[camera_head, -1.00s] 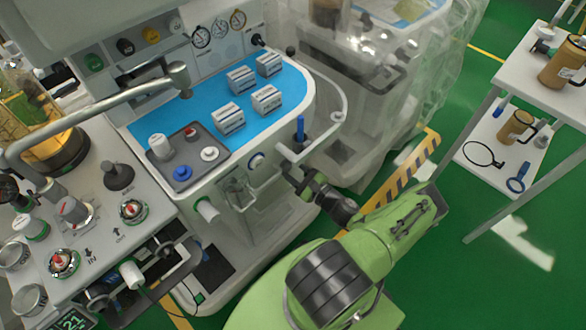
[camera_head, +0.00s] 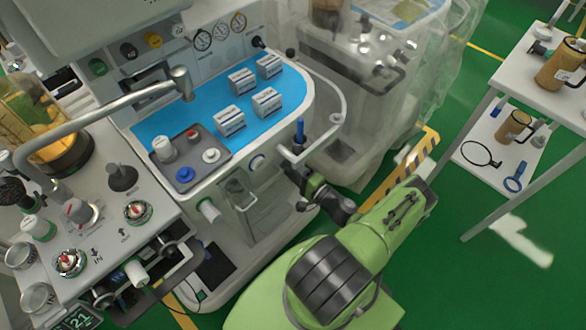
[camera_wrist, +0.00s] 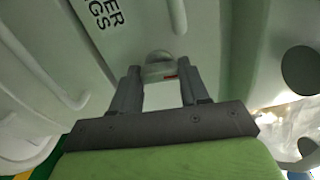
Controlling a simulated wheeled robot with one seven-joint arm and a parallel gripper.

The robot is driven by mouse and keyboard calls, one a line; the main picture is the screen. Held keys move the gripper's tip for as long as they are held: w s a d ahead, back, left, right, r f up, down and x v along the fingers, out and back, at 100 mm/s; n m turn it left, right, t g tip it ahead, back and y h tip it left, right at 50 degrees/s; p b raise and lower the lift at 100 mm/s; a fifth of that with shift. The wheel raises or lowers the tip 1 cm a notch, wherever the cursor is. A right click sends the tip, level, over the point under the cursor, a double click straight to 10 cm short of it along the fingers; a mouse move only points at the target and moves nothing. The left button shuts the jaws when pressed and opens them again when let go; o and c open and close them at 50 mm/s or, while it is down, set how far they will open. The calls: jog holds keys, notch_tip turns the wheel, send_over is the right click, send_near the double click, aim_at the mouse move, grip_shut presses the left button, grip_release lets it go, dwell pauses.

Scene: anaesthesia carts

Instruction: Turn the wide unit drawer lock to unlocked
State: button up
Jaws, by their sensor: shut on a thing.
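The drawer lock (camera_wrist: 160,70) shows in the wrist view as a small grey, rounded piece with a red mark on its right side, set on a pale cart face. My gripper (camera_wrist: 160,76) has its two dark fingers on either side of this piece and is shut on it. In the head view, my gripper (camera_head: 302,178) is at the front right side of the wide white unit (camera_head: 225,185), below its blue top. The lock and the fingertips cannot be made out there. I cannot read the lock's position from its marking.
Several small boxes (camera_head: 267,101) and a grey tray (camera_head: 213,168) stand on the unit's blue top (camera_head: 190,120). A rail (camera_head: 338,90) curves around its right end, and a blue-handled item (camera_head: 299,130) stands above my gripper. A plastic-covered cart (camera_head: 365,110) is behind.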

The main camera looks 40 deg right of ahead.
jog(key=shift+n, duration=0.6)
jog(key=o, duration=1.1)
jog(key=shift+c, duration=0.2)
jog(key=s+p, duration=0.2)
jog(key=s, duration=1.3)
jog(key=shift+s+d, duration=0.2)
jog(key=shift+s, duration=0.2)
